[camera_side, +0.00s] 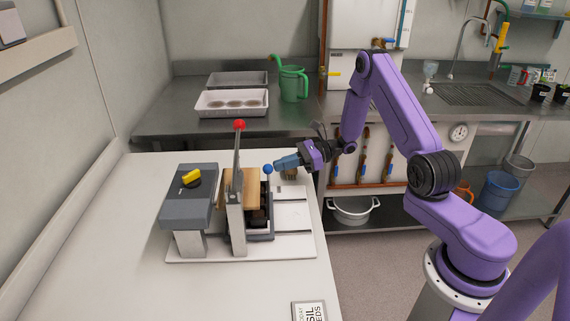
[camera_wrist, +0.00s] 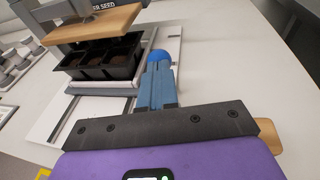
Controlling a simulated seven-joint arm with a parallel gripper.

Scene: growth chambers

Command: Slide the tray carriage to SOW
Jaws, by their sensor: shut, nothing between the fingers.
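The tray carriage (camera_side: 262,238) sits on the white base of the bench device, partly under a wooden plate (camera_side: 237,187). It bears a black cell tray with dark soil, clear in the wrist view (camera_wrist: 103,62). A blue ball knob (camera_side: 268,169) stands up at the carriage's far right. My gripper (camera_side: 279,163) is shut and empty, its blue-grey fingertips right beside the knob. In the wrist view the fingertips (camera_wrist: 158,72) overlap the lower part of the knob (camera_wrist: 159,55); I cannot tell if they touch. I cannot read a SOW mark.
A red-knobbed lever (camera_side: 239,126) rises in front of the wooden plate. A grey box with a yellow knob (camera_side: 191,179) stands left. The white base with rails (camera_side: 292,212) is bare to the carriage's right. A white tray (camera_side: 231,104) and green can (camera_side: 293,84) stand behind.

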